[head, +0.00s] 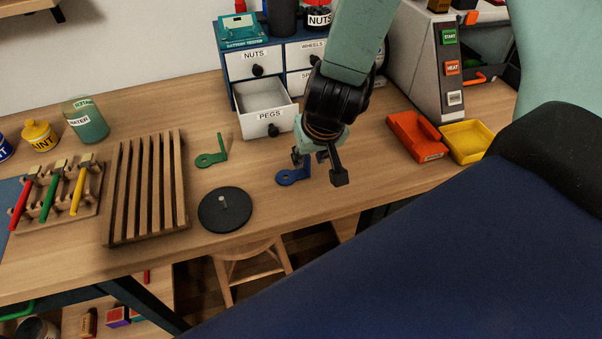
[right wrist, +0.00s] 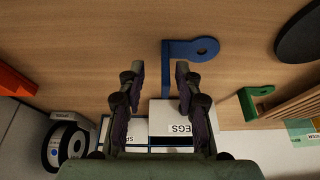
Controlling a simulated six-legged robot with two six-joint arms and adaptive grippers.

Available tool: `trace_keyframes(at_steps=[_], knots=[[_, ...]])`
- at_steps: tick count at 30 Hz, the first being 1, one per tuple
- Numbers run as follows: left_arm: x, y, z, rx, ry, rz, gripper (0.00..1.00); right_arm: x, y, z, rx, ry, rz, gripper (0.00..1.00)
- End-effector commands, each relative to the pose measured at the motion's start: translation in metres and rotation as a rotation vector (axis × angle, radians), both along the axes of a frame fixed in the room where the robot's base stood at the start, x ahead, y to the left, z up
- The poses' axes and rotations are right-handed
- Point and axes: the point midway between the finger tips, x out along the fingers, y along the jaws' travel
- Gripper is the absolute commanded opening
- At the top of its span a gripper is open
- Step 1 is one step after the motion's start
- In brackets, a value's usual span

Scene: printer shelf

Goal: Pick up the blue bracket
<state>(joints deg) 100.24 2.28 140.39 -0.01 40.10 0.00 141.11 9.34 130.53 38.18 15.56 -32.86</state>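The blue bracket (head: 292,177) lies on the wooden table, with a flat round-holed foot and an upright plate. In the head view its upright plate is partly hidden by my right gripper (head: 318,168), which is just over it. In the right wrist view my right gripper (right wrist: 160,68) is open, and the bracket's upright plate shows in the gap between the fingers, nearer the right finger. The bracket's foot (right wrist: 203,48) extends to the right beyond the fingertips. I cannot tell whether a finger touches it. My left gripper is not in view.
The open PEGS drawer (head: 268,128) is behind the gripper. Orange (head: 414,137) and yellow (head: 468,141) trays are to the right. A slatted wooden rack (head: 147,187) is farther left.

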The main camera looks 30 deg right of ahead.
Motion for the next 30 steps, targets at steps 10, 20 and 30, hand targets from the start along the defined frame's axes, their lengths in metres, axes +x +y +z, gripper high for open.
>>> trace_keyframes(at_steps=[10, 20, 30], knots=[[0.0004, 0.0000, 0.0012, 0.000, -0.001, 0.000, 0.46, 0.0019, 0.0008, 0.0017, -0.001, -0.002, 0.001, 0.20], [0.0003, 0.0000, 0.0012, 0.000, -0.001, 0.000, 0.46, 0.0016, 0.0007, 0.0016, 0.000, -0.001, 0.000, 0.00], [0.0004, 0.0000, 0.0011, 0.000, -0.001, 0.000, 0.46, 0.0014, 0.0008, 0.0014, 0.000, -0.001, 0.000, 0.00]])
